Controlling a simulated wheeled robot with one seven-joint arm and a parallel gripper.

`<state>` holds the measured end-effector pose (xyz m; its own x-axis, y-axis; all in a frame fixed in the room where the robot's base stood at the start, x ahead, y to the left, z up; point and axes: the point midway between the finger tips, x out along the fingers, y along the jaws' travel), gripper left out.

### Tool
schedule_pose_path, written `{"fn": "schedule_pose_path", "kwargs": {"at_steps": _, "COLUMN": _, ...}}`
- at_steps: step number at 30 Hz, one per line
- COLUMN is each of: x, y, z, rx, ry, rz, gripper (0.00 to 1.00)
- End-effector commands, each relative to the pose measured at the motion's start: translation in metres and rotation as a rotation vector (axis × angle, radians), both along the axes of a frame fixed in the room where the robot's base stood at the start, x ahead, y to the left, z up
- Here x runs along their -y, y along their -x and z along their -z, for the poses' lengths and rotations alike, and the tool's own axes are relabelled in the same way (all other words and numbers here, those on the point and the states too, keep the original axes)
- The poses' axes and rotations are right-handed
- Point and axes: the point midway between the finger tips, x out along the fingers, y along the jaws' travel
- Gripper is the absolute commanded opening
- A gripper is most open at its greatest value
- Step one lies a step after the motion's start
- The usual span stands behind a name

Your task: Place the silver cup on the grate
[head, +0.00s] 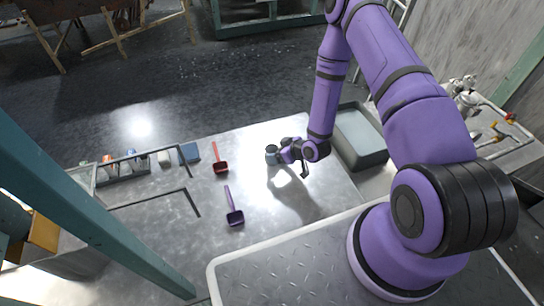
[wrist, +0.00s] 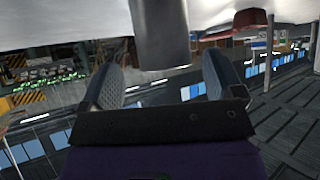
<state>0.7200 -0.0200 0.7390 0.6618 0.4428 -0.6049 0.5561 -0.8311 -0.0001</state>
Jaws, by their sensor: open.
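The silver cup (head: 271,154) stands on the light table in the head view, right at the tip of my gripper (head: 284,154). In the wrist view the cup is a plain grey cylinder (wrist: 160,30), ahead of and between my two dark fingers. My gripper (wrist: 163,70) is open, with a finger on each side of the cup's line. I cannot tell whether either finger touches the cup. I cannot clearly make out a grate in either view.
A red scoop (head: 220,165), a purple scoop (head: 234,216) and a blue block (head: 189,153) lie left of the cup. A rack of small containers (head: 125,168) is farther left. A grey basin (head: 360,138) stands at right. A patterned metal surface (head: 290,275) is in front.

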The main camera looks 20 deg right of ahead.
Motion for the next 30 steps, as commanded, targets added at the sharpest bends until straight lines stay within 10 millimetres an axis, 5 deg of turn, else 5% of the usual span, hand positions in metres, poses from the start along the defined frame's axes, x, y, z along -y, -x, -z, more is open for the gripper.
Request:
{"fn": "schedule_pose_path", "kwargs": {"at_steps": 7, "x": -0.017, "y": -0.017, "z": 0.023, "rx": 0.000, "ry": -0.001, "rz": -0.001, "gripper": 0.87}}
{"fn": "schedule_pose_path", "kwargs": {"at_steps": 17, "x": -0.020, "y": -0.022, "z": 0.027, "rx": 0.000, "ry": -0.001, "rz": 0.001, "gripper": 0.87}}
{"fn": "schedule_pose_path", "kwargs": {"at_steps": 24, "x": -0.020, "y": -0.022, "z": 0.027, "rx": 0.000, "ry": -0.001, "rz": 0.001, "gripper": 0.34}}
{"fn": "schedule_pose_path", "kwargs": {"at_steps": 30, "x": -0.020, "y": -0.022, "z": 0.027, "rx": 0.000, "ry": 0.000, "rz": 0.000, "gripper": 0.28}}
